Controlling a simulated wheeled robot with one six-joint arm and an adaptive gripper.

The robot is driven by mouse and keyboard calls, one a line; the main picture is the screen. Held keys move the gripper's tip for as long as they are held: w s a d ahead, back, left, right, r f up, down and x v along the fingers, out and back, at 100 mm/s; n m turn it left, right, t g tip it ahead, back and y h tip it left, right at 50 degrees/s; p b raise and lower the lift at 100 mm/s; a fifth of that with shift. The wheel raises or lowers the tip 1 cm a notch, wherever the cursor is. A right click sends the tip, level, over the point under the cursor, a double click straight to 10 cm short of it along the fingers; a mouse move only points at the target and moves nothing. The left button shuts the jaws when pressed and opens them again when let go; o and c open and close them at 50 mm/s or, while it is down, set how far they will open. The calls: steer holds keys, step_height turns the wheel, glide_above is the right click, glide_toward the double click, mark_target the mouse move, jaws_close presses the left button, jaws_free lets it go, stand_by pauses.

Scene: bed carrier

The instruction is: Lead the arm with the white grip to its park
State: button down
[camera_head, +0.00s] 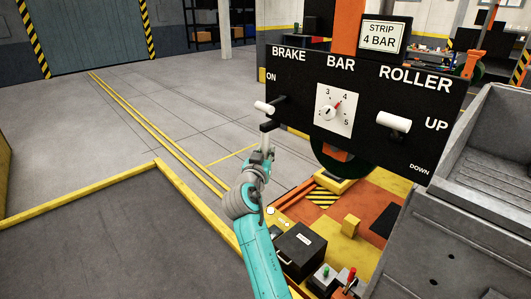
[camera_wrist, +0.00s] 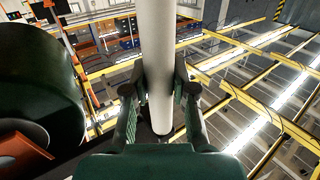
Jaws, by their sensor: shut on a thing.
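A pale white cylindrical grip (camera_wrist: 158,60) stands between the fingers of my gripper (camera_wrist: 158,92) in the wrist view. Both fingers press on its sides, and its lower end shows between them. In the head view my gripper (camera_head: 264,157) is below the left end of a black panel (camera_head: 310,75). The gripped part shows there only as a short pale piece, and the arm it belongs to cannot be made out. Two other white handles are on the panel: one at BRAKE (camera_head: 265,107), near ON, and one at ROLLER (camera_head: 394,122), near UP.
A dial (camera_head: 332,110) marked BAR is mid-panel, under a sign (camera_head: 382,36) reading STRIP 4 BAR. A grey metal trough (camera_head: 490,140) stands at right. An orange and yellow deck (camera_head: 375,215) with a black box (camera_head: 300,248) lies below. The grey floor at left is open.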

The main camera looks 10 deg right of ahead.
steer(key=c, duration=0.9)
jaws_free()
steer(key=shift+w+a, duration=0.2)
steer(key=shift+a, duration=0.05)
steer(key=shift+s, duration=0.1)
steer(key=v, duration=1.2)
steer(key=shift+d, duration=0.1)
steer(key=s+d+f+n+y, duration=0.35)
steer(key=s+f, duration=0.45)
steer(key=f, duration=0.3)
steer(key=s+d+f+n+y, duration=0.2)
steer(key=s+d+f, duration=0.2)
steer(key=s+f, duration=0.55)
steer(key=s+d+f+g+y, duration=0.1)
steer(key=s+d+f, duration=0.1)
steer(key=s+f, duration=0.35)
steer(key=s+d+f+g+y, duration=0.1)
steer(key=s+f, duration=0.2)
steer(key=s, duration=0.6)
steer(key=shift+m+h, duration=0.55)
steer(key=shift+m, duration=0.2)
steer(key=d+v, duration=0.1)
steer(key=v, duration=0.7)
steer(key=d+v, duration=0.1)
steer(key=v, duration=0.8)
steer(key=d+v, duration=0.2)
steer(key=v, duration=0.6)
steer(key=shift+s+r, duration=0.3)
steer(key=shift+r, duration=0.2)
